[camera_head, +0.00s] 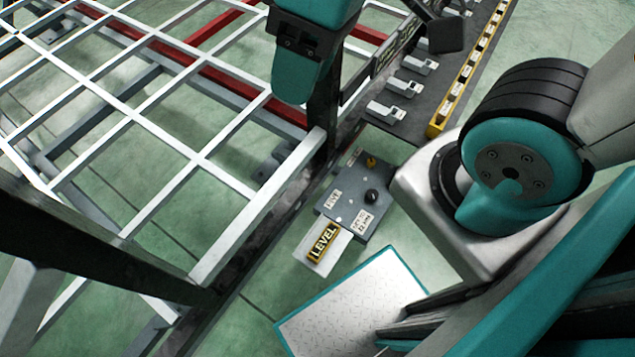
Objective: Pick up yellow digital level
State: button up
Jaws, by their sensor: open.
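The yellow digital level (323,243) is a small yellow block with a dark face reading "LEVEL". It lies tilted in the picture on a pale plate or card, at the lower edge of a grey panel, below the picture's middle. It is fully visible and nothing touches it from above.
The grey panel (340,208) carries a black knob, a yellow part and labels. White trailer lattice (128,112) with red beams fills the left. Clamps (386,112) and a yellow strip (466,72) stand behind. A teal-edged metal plate (350,300) is in front. Green floor shows between.

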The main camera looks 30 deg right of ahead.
aim_at(324, 241)
jog(key=z, duration=0.55)
jog(key=k, duration=1.25)
jog(key=u, duration=0.05)
jog(key=i, duration=0.65)
jog(key=u, duration=0.2)
jog(key=k, duration=0.5)
jog(key=u, duration=0.65)
jog(key=i, duration=0.65)
jog(key=z, duration=0.25)
